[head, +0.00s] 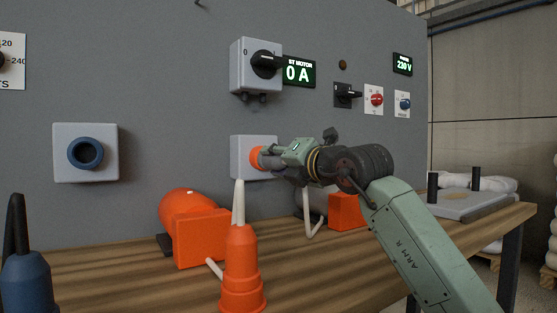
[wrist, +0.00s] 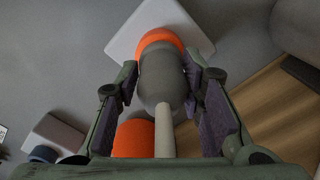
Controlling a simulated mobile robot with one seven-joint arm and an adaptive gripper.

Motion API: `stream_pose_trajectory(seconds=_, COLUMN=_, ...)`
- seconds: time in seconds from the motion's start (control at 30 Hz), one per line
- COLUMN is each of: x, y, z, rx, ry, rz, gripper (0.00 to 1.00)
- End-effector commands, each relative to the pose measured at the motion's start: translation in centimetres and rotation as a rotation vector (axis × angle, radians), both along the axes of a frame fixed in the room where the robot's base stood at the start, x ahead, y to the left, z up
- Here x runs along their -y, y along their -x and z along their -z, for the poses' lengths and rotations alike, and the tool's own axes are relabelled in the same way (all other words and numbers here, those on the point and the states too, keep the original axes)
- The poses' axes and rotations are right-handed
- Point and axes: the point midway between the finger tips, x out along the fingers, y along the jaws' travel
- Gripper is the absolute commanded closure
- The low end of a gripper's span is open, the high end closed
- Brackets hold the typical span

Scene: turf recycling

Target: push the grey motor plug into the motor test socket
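The motor test socket is an orange ring (head: 256,159) on a pale grey wall box (head: 240,143), below the motor switch box. In the wrist view the orange socket ring (wrist: 160,39) shows behind the grey motor plug (wrist: 162,78). The plug lines up with the ring and covers its lower middle. Its pale cable (wrist: 164,132) trails back toward the wrist. My gripper (head: 270,159) is at the socket, with its fingers on both sides of the plug, seemingly closed on it. The plug's front end is hidden, so I cannot tell how deep it sits.
An orange motor (head: 190,215) stands on the wooden bench (head: 120,275) below. An orange plug (head: 241,265) and a blue plug (head: 27,278) stand upright in front. A blue socket (head: 86,153) is at left. The motor display (head: 299,73) reads 0 A.

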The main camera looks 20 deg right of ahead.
Motion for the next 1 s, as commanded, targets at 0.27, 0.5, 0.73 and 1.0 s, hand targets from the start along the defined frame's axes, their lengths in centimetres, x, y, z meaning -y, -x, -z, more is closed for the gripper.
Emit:
stream_pose_trajectory(seconds=0.27, x=0.0, y=0.0, z=0.0, rx=0.001, ry=0.000, rz=0.001, gripper=0.45)
stream_pose_trajectory(seconds=0.5, x=0.1, y=0.0, z=0.0, rx=-0.001, ry=0.000, rz=0.001, gripper=0.45)
stream_pose_trajectory(seconds=0.73, x=0.5, y=1.8, z=0.0, rx=0.001, ry=0.000, rz=0.003, gripper=0.45)
stream_pose_trajectory(seconds=1.0, x=1.5, y=7.5, z=0.0, rx=0.001, ry=-0.001, rz=0.004, gripper=0.45)
